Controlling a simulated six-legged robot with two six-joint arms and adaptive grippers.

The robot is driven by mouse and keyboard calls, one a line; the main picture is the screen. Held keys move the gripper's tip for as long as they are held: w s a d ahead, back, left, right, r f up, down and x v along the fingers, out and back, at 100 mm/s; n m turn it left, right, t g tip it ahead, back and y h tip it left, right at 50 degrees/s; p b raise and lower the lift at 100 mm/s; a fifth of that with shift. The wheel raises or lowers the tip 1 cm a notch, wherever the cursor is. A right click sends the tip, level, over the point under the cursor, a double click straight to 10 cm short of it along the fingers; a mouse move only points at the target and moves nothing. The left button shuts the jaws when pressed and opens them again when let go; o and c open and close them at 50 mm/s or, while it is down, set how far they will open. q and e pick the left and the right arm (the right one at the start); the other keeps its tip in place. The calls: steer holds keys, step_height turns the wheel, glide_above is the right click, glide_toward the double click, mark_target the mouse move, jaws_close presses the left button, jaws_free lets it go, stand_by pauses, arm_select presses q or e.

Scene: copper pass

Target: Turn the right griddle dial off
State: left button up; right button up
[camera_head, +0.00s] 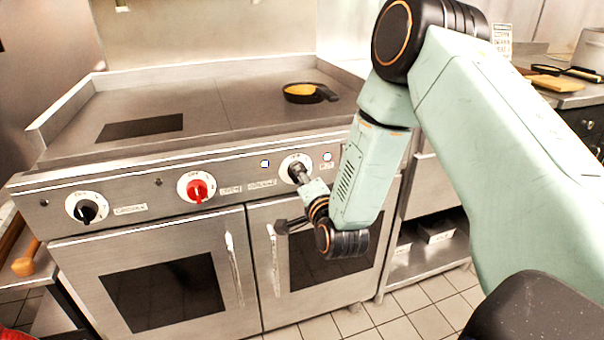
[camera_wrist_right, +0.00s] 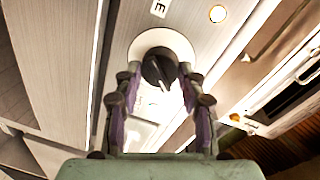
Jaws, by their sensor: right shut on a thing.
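The right griddle dial (camera_head: 289,162) is a black knob on a round white plate at the right of the griddle's front panel. My right gripper (camera_head: 301,178) is at this dial and covers much of the knob in the head view. In the right wrist view the black knob (camera_wrist_right: 159,67) sits between the fingertips of my right gripper (camera_wrist_right: 160,82), which is shut on it. A white pointer line on the knob points down in that view. The plate's markings are mostly hidden or too blurred to read. My left gripper is not in view.
A red dial (camera_head: 196,187) and a black dial (camera_head: 87,208) sit further left on the panel. A small lit lamp (camera_head: 327,157) is right of the right dial. A black pan (camera_head: 309,92) with yellow food stands on the griddle top (camera_head: 210,110). Oven doors (camera_head: 165,290) are below.

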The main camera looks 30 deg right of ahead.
steer(key=shift+a+n+h+p, duration=0.1)
steer(key=shift+n+h+p, duration=0.4)
steer(key=shift+n+p, duration=2.3)
steer(key=shift+n+b, duration=1.1)
steer(key=shift+n, duration=0.1)
steer(key=o, duration=1.2)
steer(key=shift+c, duration=0.2)
steer(key=v, duration=1.2)
steer(key=shift+f, duration=0.2)
